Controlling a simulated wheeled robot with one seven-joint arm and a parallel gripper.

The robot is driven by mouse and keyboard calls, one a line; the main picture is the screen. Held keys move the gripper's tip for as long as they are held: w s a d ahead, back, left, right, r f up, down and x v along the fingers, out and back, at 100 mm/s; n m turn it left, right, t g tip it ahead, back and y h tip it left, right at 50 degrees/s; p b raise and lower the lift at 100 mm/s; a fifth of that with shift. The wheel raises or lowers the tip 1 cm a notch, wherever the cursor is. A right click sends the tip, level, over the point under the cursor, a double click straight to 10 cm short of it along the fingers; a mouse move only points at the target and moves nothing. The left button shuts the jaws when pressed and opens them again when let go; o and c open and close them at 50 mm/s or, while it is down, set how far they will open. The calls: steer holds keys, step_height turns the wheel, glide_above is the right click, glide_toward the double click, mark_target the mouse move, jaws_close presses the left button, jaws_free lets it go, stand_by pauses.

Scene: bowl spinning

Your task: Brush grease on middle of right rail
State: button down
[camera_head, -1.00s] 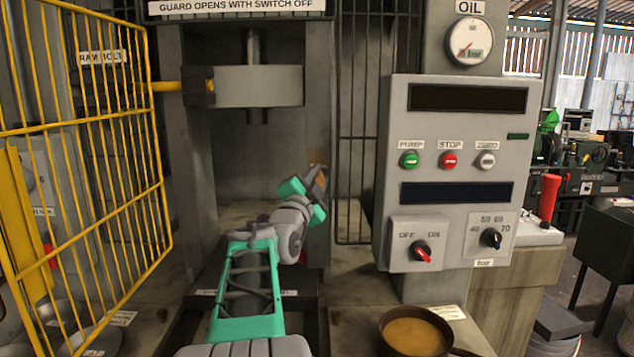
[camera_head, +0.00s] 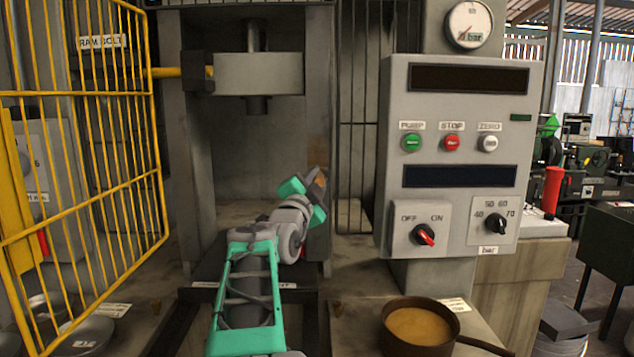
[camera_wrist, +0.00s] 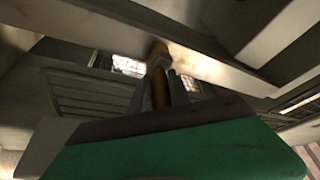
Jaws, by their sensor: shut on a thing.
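The press's right rail (camera_head: 319,100) is a grey upright at the right of the press opening, with a brownish patch (camera_head: 318,149) partway up. My gripper (camera_head: 314,192) has teal fingers and is shut on the brush, in front of this rail. The brush (camera_head: 319,179) shows as a small brown piece just beyond the fingers. In the wrist view the brush (camera_wrist: 160,88) points away from the green finger, its tip overlapping a pale beam. I cannot tell whether the tip touches it. A brown pot (camera_head: 386,331) with tan grease (camera_head: 418,325) stands at the lower right.
The control panel (camera_head: 460,190) stands right of the rail. The yellow guard (camera_head: 158,120) is swung open at left. The ram (camera_head: 258,74) hangs above the open press space. Metal discs (camera_head: 85,335) lie at the lower left.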

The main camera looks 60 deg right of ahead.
step_height(320, 180, down, 6)
steer(key=b, duration=0.8)
steer(key=shift+f, duration=0.2)
step_height(320, 180, down, 6)
steer(key=b, duration=0.8)
step_height(320, 180, up, 10)
steer(key=p, duration=0.3)
steer(key=shift+f, duration=0.15)
stand_by(0.5)
step_height(320, 180, up, 15)
steer(key=p, duration=0.9)
stand_by(0.8)
steer(key=shift+f, duration=0.1)
steer(key=s+a+b, duration=0.4)
steer(key=a+b, duration=0.2)
steer(key=a, duration=0.2)
stand_by(0.3)
